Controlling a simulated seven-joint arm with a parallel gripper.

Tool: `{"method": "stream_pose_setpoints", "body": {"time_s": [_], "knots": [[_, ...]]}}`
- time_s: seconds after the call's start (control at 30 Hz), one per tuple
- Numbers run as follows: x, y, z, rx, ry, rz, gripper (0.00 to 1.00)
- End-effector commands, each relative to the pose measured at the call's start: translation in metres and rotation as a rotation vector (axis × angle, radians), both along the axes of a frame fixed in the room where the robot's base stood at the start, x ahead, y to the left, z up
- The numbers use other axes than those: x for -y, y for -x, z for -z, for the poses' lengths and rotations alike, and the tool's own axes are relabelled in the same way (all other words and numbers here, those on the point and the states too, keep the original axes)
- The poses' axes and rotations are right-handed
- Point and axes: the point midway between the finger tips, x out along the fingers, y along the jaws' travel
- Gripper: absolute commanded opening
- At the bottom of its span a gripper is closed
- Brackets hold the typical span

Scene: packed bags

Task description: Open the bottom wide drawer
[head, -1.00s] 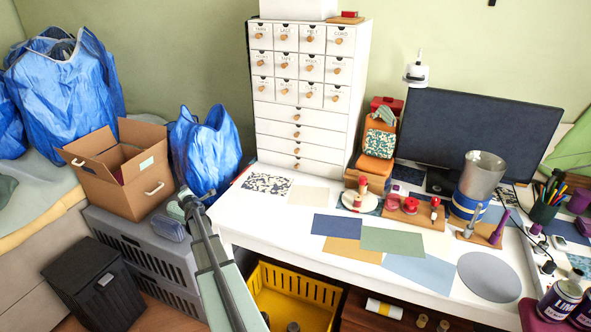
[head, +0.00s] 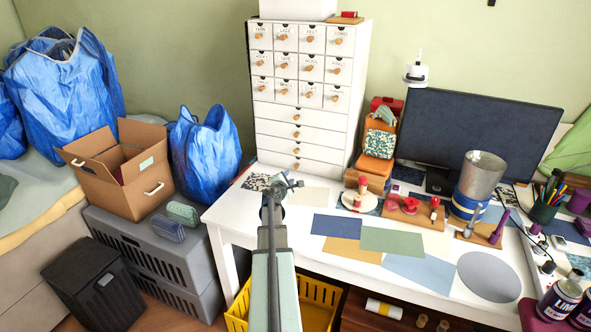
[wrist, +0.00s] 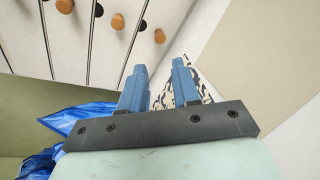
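The white drawer cabinet (head: 357,95) stands at the back of the white desk. Its bottom wide drawer (head: 322,172) appears shut, with a round wooden knob (head: 297,167). In the wrist view the cabinet front is turned sideways, and the knob nearest the desk (wrist: 159,36) lies just beyond the fingertips. My gripper (head: 281,181) is over the desk, in front of and slightly below that knob, apart from it. In the wrist view my gripper (wrist: 161,68) has its two blue fingers spread, with nothing between them.
A patterned sheet (head: 258,182) and several coloured sheets lie flat on the desk (head: 228,210). A blue bag (head: 205,150) stands left of the cabinet. The desk directly before the cabinet holds only flat sheets.

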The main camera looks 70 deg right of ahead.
Motion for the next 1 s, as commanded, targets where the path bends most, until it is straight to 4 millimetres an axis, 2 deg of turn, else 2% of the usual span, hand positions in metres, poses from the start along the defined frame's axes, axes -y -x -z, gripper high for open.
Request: {"method": "stream_pose_setpoints", "body": {"time_s": [0.27, 0.8, 1.0], "knots": [[0.029, -0.006, 0.007, 0.000, -0.001, -0.001, 0.31], [0.116, -0.018, 0.028, 0.000, -0.001, -0.002, 0.31], [0.129, -0.019, 0.031, 0.000, -0.001, -0.002, 0.31]]}}
